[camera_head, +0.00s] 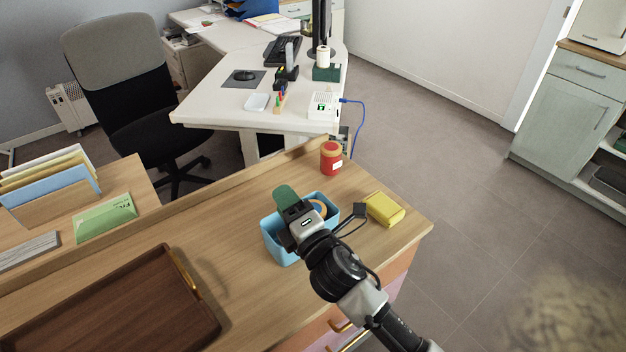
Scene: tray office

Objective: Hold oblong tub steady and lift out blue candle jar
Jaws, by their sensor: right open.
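The light blue oblong tub (273,242) stands on the wooden counter, partly covered by my right gripper (318,215). My right gripper is open above the tub, its arm coming in from the lower right. Inside the tub I see part of a round orange and blue thing (319,207); I cannot tell whether it is the blue candle jar. A green rounded piece (286,194) sticks up at the tub's far left side, behind the gripper. The rest of the tub's inside is hidden. My left gripper is not in view.
A brown tray (110,310) with a brass handle lies at lower left. The counter between tray and tub is clear.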

